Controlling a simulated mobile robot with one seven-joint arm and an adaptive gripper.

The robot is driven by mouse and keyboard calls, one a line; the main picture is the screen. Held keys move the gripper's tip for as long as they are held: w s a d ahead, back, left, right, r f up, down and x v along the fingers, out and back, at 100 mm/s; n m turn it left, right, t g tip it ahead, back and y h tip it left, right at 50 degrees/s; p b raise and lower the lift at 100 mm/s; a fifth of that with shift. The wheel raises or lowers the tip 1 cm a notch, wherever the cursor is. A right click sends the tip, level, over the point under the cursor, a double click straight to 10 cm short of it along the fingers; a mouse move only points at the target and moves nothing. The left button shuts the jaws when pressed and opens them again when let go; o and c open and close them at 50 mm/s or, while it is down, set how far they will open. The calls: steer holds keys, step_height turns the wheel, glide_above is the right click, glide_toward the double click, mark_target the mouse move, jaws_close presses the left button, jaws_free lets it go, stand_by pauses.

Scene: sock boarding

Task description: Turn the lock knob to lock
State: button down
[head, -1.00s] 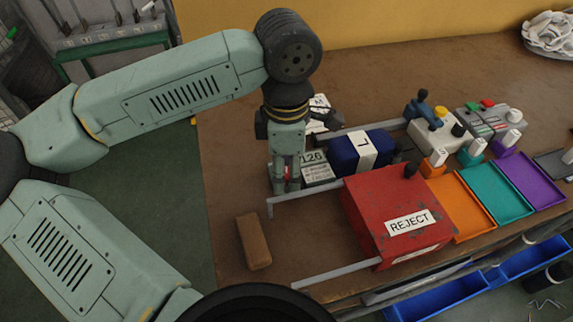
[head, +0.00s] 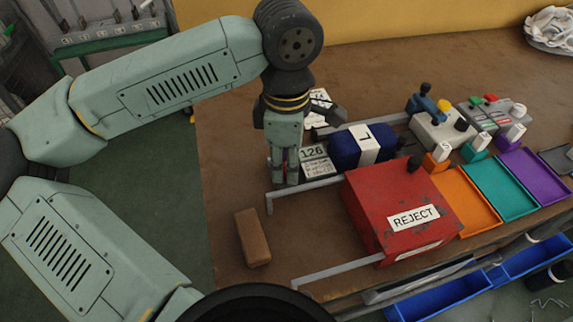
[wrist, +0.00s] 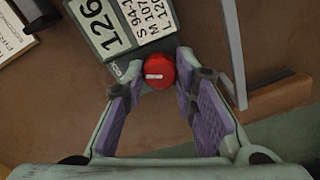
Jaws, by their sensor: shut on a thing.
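The red lock knob (wrist: 159,70) shows in the wrist view, a round knob with a white mark lying nearly level across the picture. It sits at the near end of a grey panel (wrist: 117,68) bearing the 126 card (wrist: 100,28) and a printed size card (wrist: 148,18). My gripper (wrist: 159,78) has a fingertip on each side of the knob and is shut on it. In the head view my gripper (head: 285,184) points straight down beside the 126 card (head: 314,152), and its fingers hide the knob.
A metal rail (head: 306,188) runs close by my fingers. The red REJECT box (head: 392,200), a blue roll with a white band (head: 345,151) and orange, teal and purple trays (head: 466,200) stand to the right. A brown block (head: 253,238) lies in front.

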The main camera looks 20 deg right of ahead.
mark_target(286, 167)
steer(key=shift+f+m+b, duration=0.25)
steer(key=shift+m+b, duration=0.6)
steer(key=shift+m, duration=0.25)
steer(key=shift+r+m, duration=0.25)
steer(key=shift+m, duration=0.25)
steer(key=c, duration=1.3)
jaws_free()
steer(key=shift+r, duration=4)
